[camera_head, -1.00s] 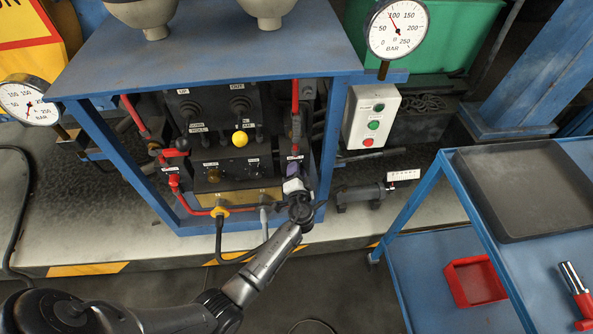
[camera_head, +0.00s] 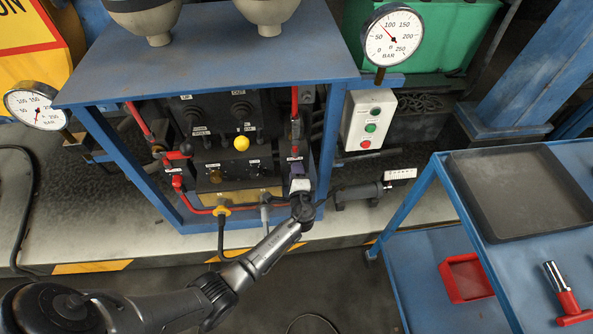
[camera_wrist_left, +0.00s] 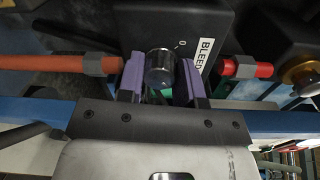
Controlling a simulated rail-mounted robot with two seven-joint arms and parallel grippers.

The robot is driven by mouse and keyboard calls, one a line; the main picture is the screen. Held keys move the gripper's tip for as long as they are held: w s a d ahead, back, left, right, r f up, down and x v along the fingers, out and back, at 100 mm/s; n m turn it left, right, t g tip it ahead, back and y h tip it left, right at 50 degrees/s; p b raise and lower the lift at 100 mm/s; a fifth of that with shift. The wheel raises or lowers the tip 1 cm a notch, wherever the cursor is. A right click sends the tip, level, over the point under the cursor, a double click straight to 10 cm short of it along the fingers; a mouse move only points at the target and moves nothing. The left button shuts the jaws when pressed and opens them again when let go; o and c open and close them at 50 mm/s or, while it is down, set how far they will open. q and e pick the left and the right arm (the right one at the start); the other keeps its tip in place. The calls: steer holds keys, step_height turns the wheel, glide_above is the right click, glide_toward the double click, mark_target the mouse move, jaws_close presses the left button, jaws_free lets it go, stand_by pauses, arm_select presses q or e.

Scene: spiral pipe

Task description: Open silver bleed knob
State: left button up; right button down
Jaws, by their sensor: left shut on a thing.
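The silver bleed knob (camera_wrist_left: 159,68) sticks out of a dark block with a white BLEED label (camera_wrist_left: 205,55) and a "0" mark beside it. My left gripper (camera_head: 298,172) reaches the right side of the control panel inside the blue frame. In the left wrist view its two purple fingers (camera_wrist_left: 160,80) stand on either side of the knob, shut on it. In the head view the fingers and wrist hide the knob. My right gripper is not in view.
A red pipe (camera_head: 294,115) runs down just above the gripper. A yellow knob (camera_head: 241,143) and a red-handled valve (camera_head: 178,155) sit to its left. The blue frame post (camera_head: 330,140) is close on the right. A blue cart with a dark tray (camera_head: 525,190) stands further right.

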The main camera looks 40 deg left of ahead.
arm_select(q)
steer(key=shift+m, duration=0.3)
stand_by(0.4)
steer(key=o, duration=0.9)
steer(key=shift+o, duration=0.2)
steer(key=p+v, duration=0.4)
steer(key=v, duration=0.9)
steer(key=shift+s+d, duration=0.3)
steer(key=shift+s, duration=0.05)
